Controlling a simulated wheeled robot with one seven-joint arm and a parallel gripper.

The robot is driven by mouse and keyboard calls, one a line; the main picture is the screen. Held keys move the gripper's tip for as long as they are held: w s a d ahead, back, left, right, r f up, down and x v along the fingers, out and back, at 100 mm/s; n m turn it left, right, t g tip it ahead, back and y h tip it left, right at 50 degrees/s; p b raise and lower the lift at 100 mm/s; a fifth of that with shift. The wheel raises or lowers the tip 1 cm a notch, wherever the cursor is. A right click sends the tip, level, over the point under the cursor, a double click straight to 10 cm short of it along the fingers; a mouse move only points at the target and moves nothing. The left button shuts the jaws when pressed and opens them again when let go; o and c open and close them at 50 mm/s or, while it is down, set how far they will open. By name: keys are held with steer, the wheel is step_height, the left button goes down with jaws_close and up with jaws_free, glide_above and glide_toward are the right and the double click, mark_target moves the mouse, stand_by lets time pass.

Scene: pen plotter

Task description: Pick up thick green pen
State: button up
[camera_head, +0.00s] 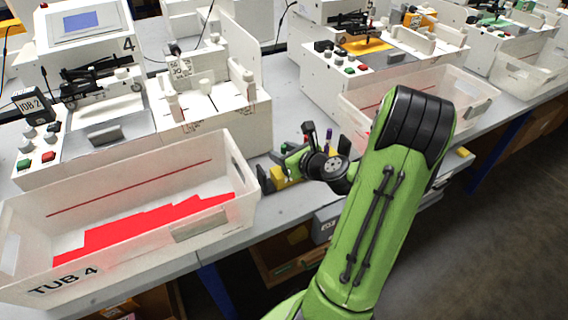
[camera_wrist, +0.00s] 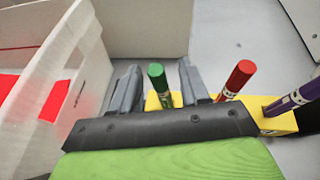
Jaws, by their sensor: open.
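The thick green pen (camera_wrist: 158,84) stands upright in a yellow holder (camera_wrist: 280,120) in the wrist view, its green top showing and its lower part hidden behind my gripper's edge. My gripper (camera_wrist: 156,82) is open, with one grey finger to the left of the green pen and the other to its right. The pen appears between the fingers, with a gap on each side; I cannot tell how far ahead it is.
A red pen (camera_wrist: 237,80) stands just right of my right finger, and a purple pen (camera_wrist: 293,97) leans farther right. A translucent tub (camera_head: 215,205) with red contents lies left of the holder; another tub (camera_head: 470,92) is behind my arm. White plotter machines (camera_head: 215,110) stand behind.

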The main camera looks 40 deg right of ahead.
steer(key=shift+x, duration=1.15)
steer(key=shift+s, duration=0.1)
jaws_close()
step_height(320, 180, up, 10)
steer(key=p, duration=0.5)
